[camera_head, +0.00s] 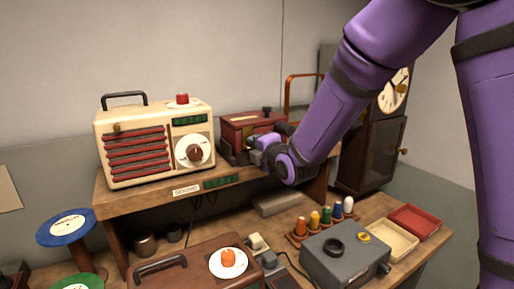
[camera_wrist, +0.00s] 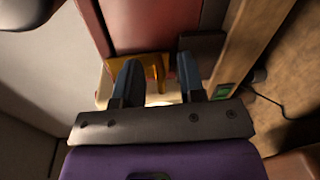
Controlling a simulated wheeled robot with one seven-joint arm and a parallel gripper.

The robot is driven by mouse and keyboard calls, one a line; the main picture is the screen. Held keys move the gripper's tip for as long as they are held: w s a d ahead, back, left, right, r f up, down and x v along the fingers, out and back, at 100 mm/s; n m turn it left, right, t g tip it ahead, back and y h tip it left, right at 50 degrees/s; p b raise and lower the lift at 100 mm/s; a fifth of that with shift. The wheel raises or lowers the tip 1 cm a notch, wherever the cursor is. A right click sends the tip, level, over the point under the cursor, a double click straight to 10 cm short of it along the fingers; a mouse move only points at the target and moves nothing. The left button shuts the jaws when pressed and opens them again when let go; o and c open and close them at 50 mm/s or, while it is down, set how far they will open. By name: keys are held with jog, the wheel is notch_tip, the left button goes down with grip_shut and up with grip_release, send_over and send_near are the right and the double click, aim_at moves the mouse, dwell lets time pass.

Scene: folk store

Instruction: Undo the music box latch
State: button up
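The music box (camera_head: 240,122) is a dark red box on the wooden shelf, to the right of the cream radio. In the wrist view its red face (camera_wrist: 140,25) fills the top middle. A brass piece that looks like the latch (camera_wrist: 153,66) sits at the lower edge of that face. My gripper (camera_head: 254,146) is at the front of the box. In the wrist view its two dark fingers (camera_wrist: 160,72) are apart, with the brass piece ahead of and partly between them. I cannot tell whether a finger touches it. My gripper hides part of the box front in the head view.
The cream radio (camera_head: 155,140) stands close on the left. A pendulum-type clock (camera_head: 372,150) stands at the right. The shelf edge (camera_head: 145,203) runs below. The lower bench holds thread spools (camera_head: 325,216), a grey box (camera_head: 343,259) and red and cream trays (camera_head: 415,221).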

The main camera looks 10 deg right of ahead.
grip_shut()
